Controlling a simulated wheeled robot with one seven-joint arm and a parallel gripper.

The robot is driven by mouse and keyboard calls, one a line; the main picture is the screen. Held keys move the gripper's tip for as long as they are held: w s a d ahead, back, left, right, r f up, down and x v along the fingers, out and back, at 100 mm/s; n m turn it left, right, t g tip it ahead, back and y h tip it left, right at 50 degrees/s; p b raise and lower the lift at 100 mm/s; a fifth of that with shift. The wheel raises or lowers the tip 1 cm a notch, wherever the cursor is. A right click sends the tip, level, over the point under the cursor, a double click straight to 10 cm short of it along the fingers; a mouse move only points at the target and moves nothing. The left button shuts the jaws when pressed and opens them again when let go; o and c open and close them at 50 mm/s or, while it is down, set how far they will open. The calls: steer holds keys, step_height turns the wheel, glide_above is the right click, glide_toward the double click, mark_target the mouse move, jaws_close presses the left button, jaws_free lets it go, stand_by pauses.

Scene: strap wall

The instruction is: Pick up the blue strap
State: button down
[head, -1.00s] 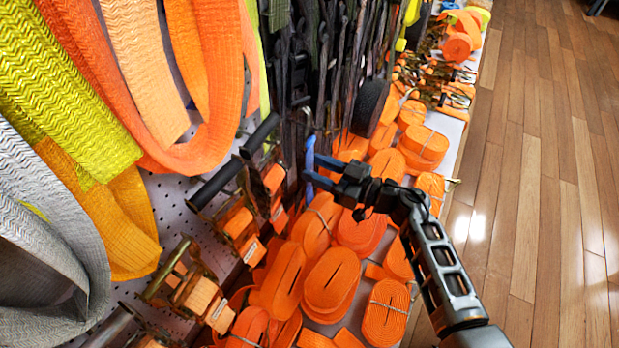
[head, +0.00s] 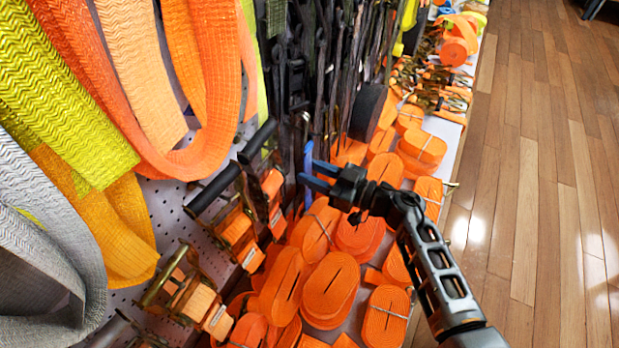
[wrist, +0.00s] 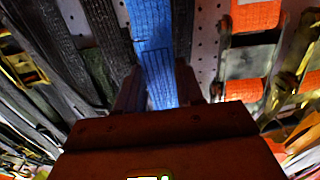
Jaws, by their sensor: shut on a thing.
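The blue strap (wrist: 155,45) hangs in front of the pegboard in the wrist view and runs down between my gripper's two dark fingers. In the head view only a thin piece of the blue strap (head: 308,158) shows at the fingertips. My gripper (head: 308,176) reaches left to the wall and is shut on the strap. In the wrist view my gripper (wrist: 160,92) has the strap between its fingers, and the lower part of the strap is hidden by the gripper body.
Black straps (head: 340,50) hang close behind my gripper. Ratchets with orange webbing (head: 235,220) are on the pegboard to the left. Rolled orange straps (head: 330,285) cover the shelf below. The wooden floor (head: 540,200) at right is clear.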

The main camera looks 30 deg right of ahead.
steer(key=shift+r, duration=0.1)
steer(key=shift+r+p, duration=0.6)
steer(key=shift+r, duration=0.2)
steer(key=p+v, duration=0.1)
steer(key=v, duration=0.7)
step_height(320, 180, up, 13)
steer(key=p, duration=0.5)
steer(key=shift+r, duration=0.15)
